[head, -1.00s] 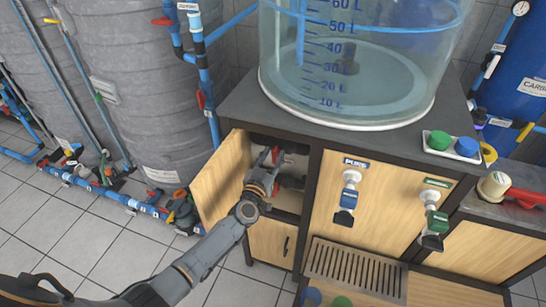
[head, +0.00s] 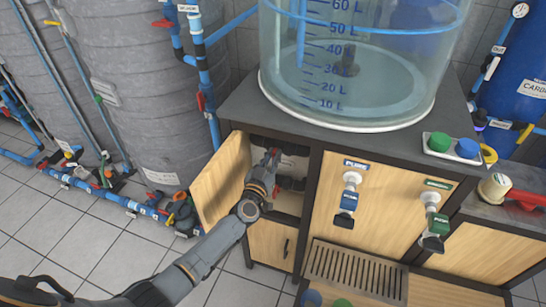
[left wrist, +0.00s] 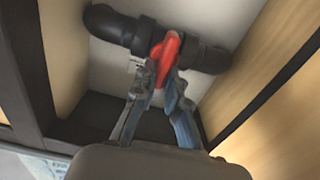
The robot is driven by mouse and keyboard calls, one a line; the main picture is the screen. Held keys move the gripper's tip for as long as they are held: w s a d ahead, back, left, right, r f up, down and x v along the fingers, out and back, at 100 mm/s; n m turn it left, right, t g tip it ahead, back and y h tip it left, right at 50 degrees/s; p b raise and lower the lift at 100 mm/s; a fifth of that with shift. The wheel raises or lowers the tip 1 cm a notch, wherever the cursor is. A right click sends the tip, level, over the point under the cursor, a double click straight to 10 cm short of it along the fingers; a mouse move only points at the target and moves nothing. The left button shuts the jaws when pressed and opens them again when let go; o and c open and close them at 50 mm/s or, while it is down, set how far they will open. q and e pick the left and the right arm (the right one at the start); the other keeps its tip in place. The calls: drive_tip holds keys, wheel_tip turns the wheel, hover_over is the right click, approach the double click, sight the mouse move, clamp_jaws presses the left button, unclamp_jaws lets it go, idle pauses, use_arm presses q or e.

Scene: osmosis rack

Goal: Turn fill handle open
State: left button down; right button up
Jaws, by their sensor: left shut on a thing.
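The red fill handle (left wrist: 168,55) sits on a black pipe valve inside the open cabinet, seen in the left wrist view. My left gripper (left wrist: 164,78) has its fingers closed on the handle's near end. My right gripper is not in view.
The cabinet door (head: 222,180) stands open to the left of my arm. A black dividing post is close on the right of the opening. A large clear tank (head: 350,75) stands on the dark countertop (head: 240,110). Two taps (head: 349,200) are on the front panel.

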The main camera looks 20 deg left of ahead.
use_arm(q)
drive_tip(key=shift+a+f+n+b, duration=0.35)
drive_tip(key=shift+n+b, duration=0.45)
drive_tip(key=shift+n, duration=2.1)
drive_tip(key=shift+a+f+n+b, duration=0.25)
drive_tip(key=shift+n+b, duration=0.6)
drive_tip(key=shift+n, duration=2.05)
drive_tip(key=shift+a+f+n+b, duration=0.35)
drive_tip(key=shift+n+b, duration=0.45)
drive_tip(key=shift+n, duration=2.1)
drive_tip(key=shift+d, duration=0.1)
drive_tip(key=shift+n, duration=0.3)
drive_tip(key=c, duration=1.4)
unclamp_jaws()
drive_tip(key=s, duration=1.2)
drive_tip(key=shift+a, duration=0.2)
